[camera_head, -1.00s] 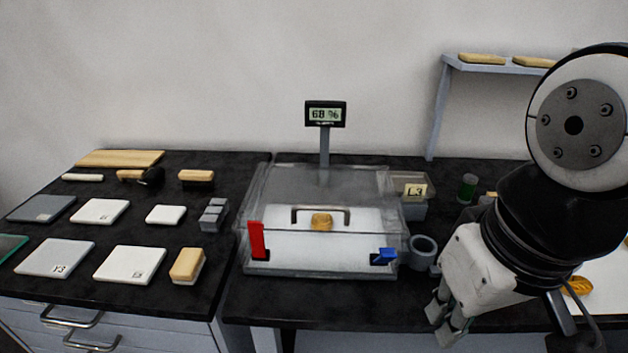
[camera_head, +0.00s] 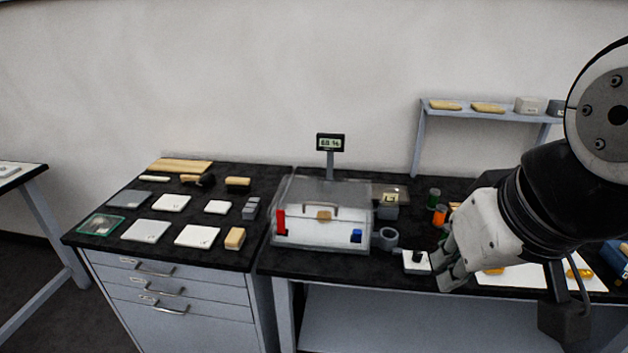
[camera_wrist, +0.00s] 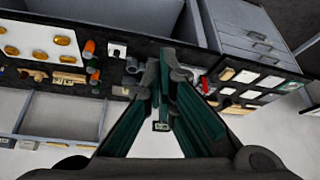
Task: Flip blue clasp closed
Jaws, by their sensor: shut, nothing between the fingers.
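The blue clasp (camera_head: 356,236) sits low on the front right of a clear lidded case (camera_head: 322,243). It is small here, and I cannot tell its exact angle. The red clasp (camera_head: 281,221) stands upright at the case's front left. The clear lid is down, with a dark handle and a gilt fragment (camera_head: 324,216) seen behind its front. My gripper (camera_head: 446,274) is shut and empty, to the right of the case and apart from the blue clasp. In the wrist view, the gripper's teal fingers (camera_wrist: 170,75) hide part of the case; red (camera_wrist: 205,85) shows beside them.
A grey ring-shaped holder (camera_head: 388,237) and a small white block (camera_head: 416,262) stand between case and gripper. Orange (camera_head: 439,215) and green bottles are behind. White tiles (camera_head: 146,231) and brushes cover the left counter. A shelf (camera_head: 490,113) is at back right.

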